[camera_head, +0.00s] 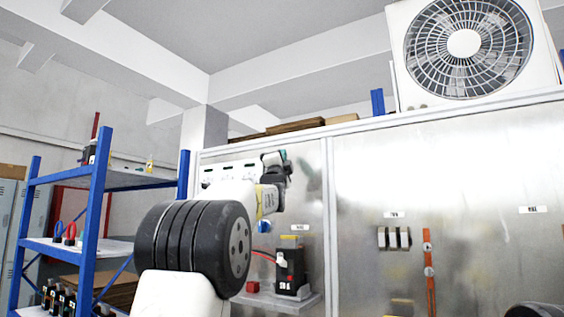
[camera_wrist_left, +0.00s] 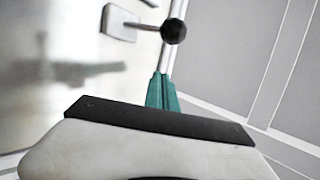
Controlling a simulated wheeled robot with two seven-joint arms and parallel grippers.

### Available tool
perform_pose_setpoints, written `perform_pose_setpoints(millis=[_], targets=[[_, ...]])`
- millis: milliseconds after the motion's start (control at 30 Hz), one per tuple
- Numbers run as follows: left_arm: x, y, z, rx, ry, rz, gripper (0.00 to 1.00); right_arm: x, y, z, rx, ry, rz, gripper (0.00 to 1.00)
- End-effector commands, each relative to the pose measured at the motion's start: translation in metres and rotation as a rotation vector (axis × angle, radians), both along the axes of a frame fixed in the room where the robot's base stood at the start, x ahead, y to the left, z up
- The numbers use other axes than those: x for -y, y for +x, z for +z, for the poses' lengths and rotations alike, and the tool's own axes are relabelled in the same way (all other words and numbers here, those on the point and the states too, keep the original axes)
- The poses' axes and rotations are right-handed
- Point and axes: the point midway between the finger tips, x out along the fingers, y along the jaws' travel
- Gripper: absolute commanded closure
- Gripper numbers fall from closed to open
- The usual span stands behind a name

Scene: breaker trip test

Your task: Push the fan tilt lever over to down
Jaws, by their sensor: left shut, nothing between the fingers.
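In the left wrist view a lever with a round black knob (camera_wrist_left: 173,31) stands out on a thin rod from a pale plate (camera_wrist_left: 119,22) on the shiny metal panel. I take it for the fan tilt lever; no label on it is readable. My left gripper (camera_head: 284,159) is raised in front of the panel's upper left part in the head view. Its teal fingers (camera_wrist_left: 162,91) are shut and empty, pointing toward the knob, and look apart from it. I cannot make out the lever in the head view. My right gripper is not in view.
A big white fan unit (camera_head: 465,43) sits above the metal panel (camera_head: 450,165). A small shelf (camera_head: 286,301) with a black device (camera_head: 290,272) juts out below my left gripper. A blue rack (camera_head: 97,200) stands at the left. Rocker switches (camera_head: 394,238) are farther right.

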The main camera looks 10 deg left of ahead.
Motion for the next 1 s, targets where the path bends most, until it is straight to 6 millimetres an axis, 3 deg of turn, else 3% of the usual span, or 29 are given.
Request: perform_pose_setpoints(millis=[167, 500, 1000], targets=[[0.000, 0.017, 0.012, 0.000, 0.001, 0.001, 1.00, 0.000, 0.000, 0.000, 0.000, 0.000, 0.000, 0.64], [-0.034, 0.011, -0.001, 0.000, -0.001, 0.000, 1.00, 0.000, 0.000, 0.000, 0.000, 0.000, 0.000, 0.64], [-0.036, 0.011, -0.003, 0.003, -0.003, -0.001, 1.00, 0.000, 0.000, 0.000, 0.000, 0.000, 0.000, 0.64]])
